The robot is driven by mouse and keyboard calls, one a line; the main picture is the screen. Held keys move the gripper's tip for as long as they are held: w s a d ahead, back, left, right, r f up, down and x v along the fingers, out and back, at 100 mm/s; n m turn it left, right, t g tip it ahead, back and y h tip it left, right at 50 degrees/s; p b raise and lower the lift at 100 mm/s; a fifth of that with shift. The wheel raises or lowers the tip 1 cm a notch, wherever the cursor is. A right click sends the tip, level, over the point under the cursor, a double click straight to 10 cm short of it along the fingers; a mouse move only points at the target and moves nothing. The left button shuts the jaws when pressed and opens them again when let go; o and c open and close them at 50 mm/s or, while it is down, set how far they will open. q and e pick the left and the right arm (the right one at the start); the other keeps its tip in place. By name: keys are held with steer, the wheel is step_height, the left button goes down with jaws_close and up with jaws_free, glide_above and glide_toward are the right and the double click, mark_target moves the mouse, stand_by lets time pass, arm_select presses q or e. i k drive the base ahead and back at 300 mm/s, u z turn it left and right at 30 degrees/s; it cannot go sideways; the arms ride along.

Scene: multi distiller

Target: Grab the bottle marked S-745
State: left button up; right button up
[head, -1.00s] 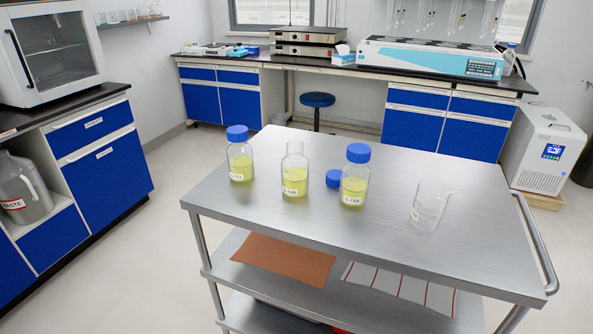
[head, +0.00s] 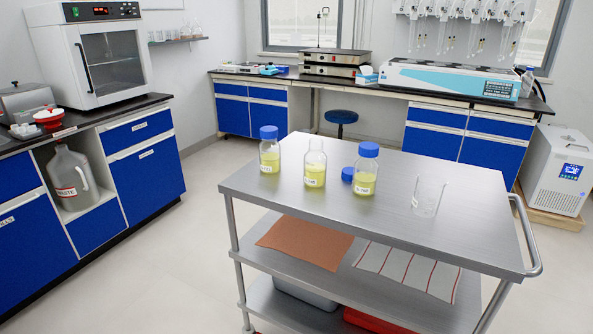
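Three clear bottles with yellow liquid and white labels stand upright on the steel cart's top (head: 330,210). The left bottle (head: 269,157) has a blue cap. The middle bottle (head: 314,170) is uncapped. The right bottle (head: 365,178) has a blue cap. The labels are too small to read surely, so I cannot tell which is S-745. A loose blue cap (head: 347,174) lies between the middle and right bottles. Neither of my grippers is in view.
An empty glass beaker (head: 427,197) stands right of the bottles. The cart's handle (head: 527,235) juts out at right. Its lower shelf holds an orange cloth (head: 305,243) and a striped cloth (head: 408,270). Floor is clear left of the cart, before the blue cabinets (head: 147,178).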

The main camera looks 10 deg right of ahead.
mark_target(315, 161)
steer(key=u, duration=1.15)
steer(key=i, duration=1.2)
steer(key=z, duration=0.4)
